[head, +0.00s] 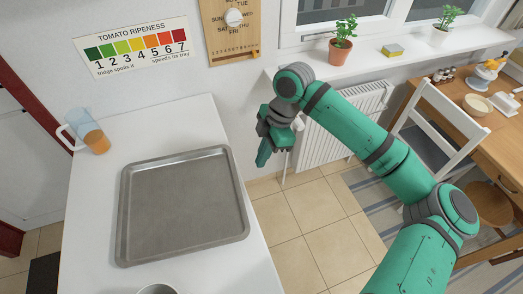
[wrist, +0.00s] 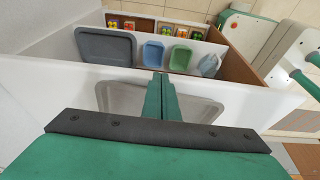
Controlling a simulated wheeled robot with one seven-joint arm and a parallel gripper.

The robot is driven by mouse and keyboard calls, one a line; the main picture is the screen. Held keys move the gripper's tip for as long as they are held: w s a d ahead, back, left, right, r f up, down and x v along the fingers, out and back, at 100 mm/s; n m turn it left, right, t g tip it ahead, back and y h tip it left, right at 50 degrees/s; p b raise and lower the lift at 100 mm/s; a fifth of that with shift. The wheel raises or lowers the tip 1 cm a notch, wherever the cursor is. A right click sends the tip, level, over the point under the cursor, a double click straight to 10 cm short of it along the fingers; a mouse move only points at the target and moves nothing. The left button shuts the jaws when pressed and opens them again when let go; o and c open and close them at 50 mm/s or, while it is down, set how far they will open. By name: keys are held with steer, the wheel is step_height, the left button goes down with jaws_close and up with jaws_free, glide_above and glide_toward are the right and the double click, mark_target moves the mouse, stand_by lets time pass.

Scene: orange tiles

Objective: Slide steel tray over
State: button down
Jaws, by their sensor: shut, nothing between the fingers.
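The steel tray (head: 185,205) lies flat on the white counter (head: 90,225) in the head view, a wide shallow rectangle with a raised rim. My gripper (head: 263,158) is shut and empty. In the head view it appears beyond the counter's right edge, to the upper right of the tray and apart from it, fingers pointing down. In the wrist view the closed fingers of my gripper (wrist: 161,80) stand in the middle. A pale grey, round-cornered shape (wrist: 120,98) shows behind them, partly hidden; I cannot tell whether it is the steel tray.
A glass mug (head: 95,138) with orange liquid stands at the counter's back left. A round metal vessel (head: 157,290) is cut off at the front. Right of the counter are tiled floor, a radiator (head: 345,115) and a chair (head: 440,130). The wrist view shows a grey container (wrist: 105,45).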

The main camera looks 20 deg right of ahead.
steer(key=shift+s+a+f, duration=0.1)
steer(key=shift+a+f, duration=2.6)
steer(key=shift+a, duration=0.05)
steer(key=shift+a, duration=0.15)
